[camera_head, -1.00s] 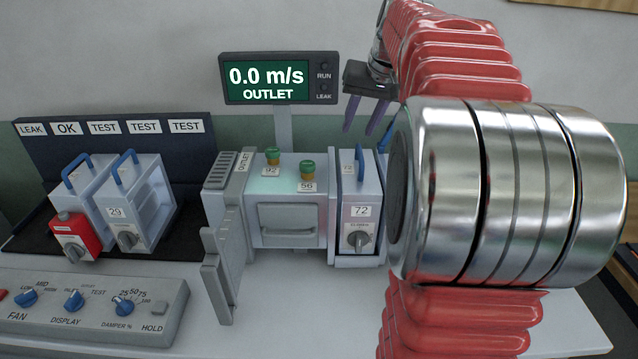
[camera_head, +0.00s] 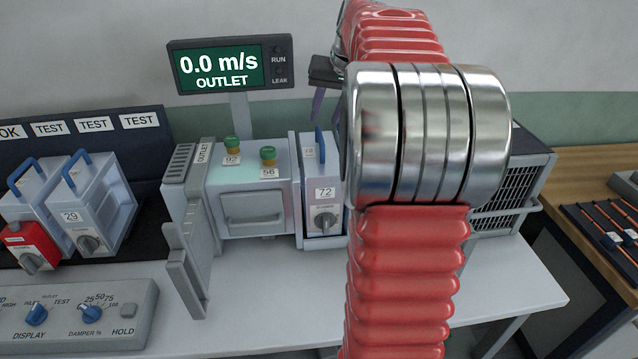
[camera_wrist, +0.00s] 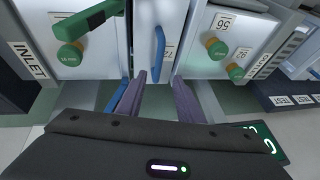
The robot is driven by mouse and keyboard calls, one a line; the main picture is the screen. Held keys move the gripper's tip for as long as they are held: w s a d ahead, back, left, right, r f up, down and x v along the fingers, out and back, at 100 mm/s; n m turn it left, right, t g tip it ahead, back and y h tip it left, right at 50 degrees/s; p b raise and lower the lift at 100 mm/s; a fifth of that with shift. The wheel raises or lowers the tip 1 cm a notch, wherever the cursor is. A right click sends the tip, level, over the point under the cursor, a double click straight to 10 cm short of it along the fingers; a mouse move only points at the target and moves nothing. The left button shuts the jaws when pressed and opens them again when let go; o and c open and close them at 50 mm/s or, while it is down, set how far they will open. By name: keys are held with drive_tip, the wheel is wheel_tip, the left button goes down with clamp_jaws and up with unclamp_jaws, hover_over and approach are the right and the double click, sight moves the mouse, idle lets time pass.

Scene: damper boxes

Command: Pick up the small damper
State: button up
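A narrow grey damper box marked 72 (camera_head: 325,192), with a dark knob on its front, stands upright in the duct row in the head view. Its blue top handle (camera_head: 319,141) also shows in the wrist view (camera_wrist: 158,55). My gripper (camera_head: 327,110) is just above this handle, partly hidden by my arm. In the wrist view my gripper's two purple fingers (camera_wrist: 159,78) are apart, with the handle lined up between and just beyond the tips. A damper box marked 29 (camera_head: 90,217) and a red-fronted box (camera_head: 30,247) stand at the left. No label says which is small.
A grey duct section (camera_head: 253,211) with green knobs is left of box 72, with an open flap (camera_head: 187,270) beside it. A display (camera_head: 231,64) stands behind. A control panel (camera_head: 75,312) is at the front left. A grilled unit (camera_head: 515,190) is at the right.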

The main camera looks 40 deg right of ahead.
sight(320, 133)
drive_tip(key=shift+x, duration=2)
drive_tip(key=shift+s+x, duration=0.15)
drive_tip(key=shift+x, duration=1.15)
drive_tip(key=shift+s+x, duration=0.15)
drive_tip(key=shift+x, duration=1.15)
drive_tip(key=shift+f, duration=0.1)
clamp_jaws()
